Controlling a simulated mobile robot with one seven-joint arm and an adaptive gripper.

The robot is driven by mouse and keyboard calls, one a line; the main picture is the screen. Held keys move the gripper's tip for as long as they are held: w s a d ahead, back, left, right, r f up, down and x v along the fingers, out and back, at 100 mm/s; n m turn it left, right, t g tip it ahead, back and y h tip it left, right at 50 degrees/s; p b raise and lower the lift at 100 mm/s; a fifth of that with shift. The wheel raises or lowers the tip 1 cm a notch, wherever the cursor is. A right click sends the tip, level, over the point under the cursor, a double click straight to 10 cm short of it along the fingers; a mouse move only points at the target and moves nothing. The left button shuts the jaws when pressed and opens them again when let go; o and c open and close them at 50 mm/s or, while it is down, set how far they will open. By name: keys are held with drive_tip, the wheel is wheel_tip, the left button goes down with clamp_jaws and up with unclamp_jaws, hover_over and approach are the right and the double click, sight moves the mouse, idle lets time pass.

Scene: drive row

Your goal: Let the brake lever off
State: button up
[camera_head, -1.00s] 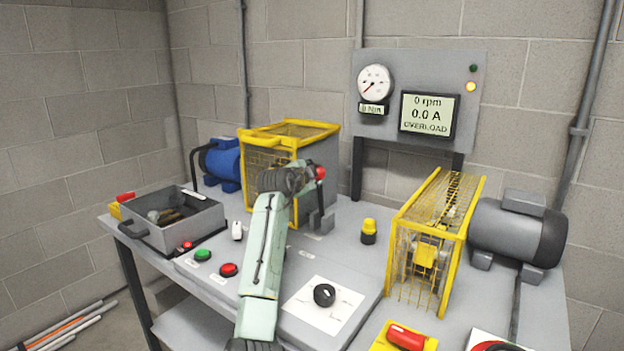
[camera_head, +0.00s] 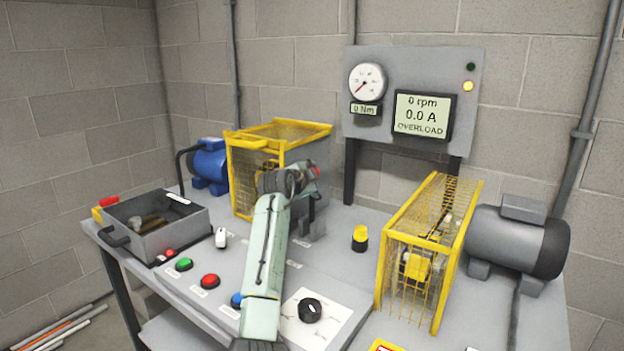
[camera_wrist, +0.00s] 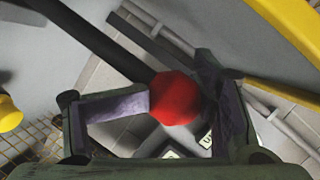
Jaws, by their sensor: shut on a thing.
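The brake lever ends in a red knob (camera_wrist: 175,98), seen in the wrist view on a dark rod (camera_wrist: 110,48). The knob also shows in the head view (camera_head: 314,171), beside the left yellow cage. My gripper (camera_wrist: 188,108) is shut on the red knob, with a finger on each side of it. In the head view my arm hides most of the lever's lower part. The panel display (camera_head: 422,115) reads 0 rpm, 0.0 A and OVERLOAD, and an amber lamp (camera_head: 468,86) is lit.
Yellow mesh cages stand at the left (camera_head: 276,134) and right (camera_head: 430,250) of my gripper. A grey motor (camera_head: 517,240) is at the right. A yellow-capped post (camera_head: 360,237) stands on the bench between the cages. A grey open box (camera_head: 160,235) is at the left.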

drive_tip(key=shift+s+d+r, duration=0.1)
drive_tip(key=shift+d+r, duration=0.05)
drive_tip(key=shift+r, duration=0.45)
drive_tip(key=shift+s+d+r, duration=0.1)
drive_tip(key=shift+d+r, duration=0.05)
drive_tip(key=shift+r, duration=0.4)
drive_tip(key=o, duration=1.2)
drive_tip(key=shift+o, duration=0.2)
drive_tip(key=shift+s+r, duration=0.1)
drive_tip(key=shift+r, duration=0.1)
drive_tip(key=shift+a+f, duration=0.15)
drive_tip(key=shift+f, duration=0.1)
drive_tip(key=shift+a, duration=0.1)
drive_tip(key=shift+s+a, duration=0.15)
drive_tip(key=shift+s, duration=0.1)
drive_tip(key=v, duration=1.1)
drive_tip(key=shift+s+d, duration=0.25)
drive_tip(key=shift+f, duration=0.15)
